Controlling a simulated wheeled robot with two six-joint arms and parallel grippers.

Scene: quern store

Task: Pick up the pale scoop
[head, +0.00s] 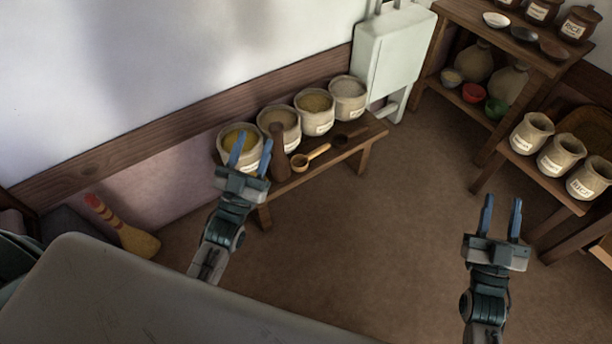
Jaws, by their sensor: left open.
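The pale scoop (312,156) lies on the low wooden bench (370,131) against the wall, its round bowl toward the left and its light handle pointing up and right. A darker scoop (343,140) lies to its right on the bench. My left gripper (253,149) is open, with its two blue fingers spread and nothing seen between them. It appears left of the pale scoop, in front of the leftmost pot in the picture. My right gripper (502,206) is open and empty over the floor, far to the right of the scoop.
Several labelled pots, one with yellow contents (233,137), line the back of the bench. A dark brown upright object (279,157) stands close left of the pale scoop. Shelves with jars (532,133) stand at the right. The middle floor is clear.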

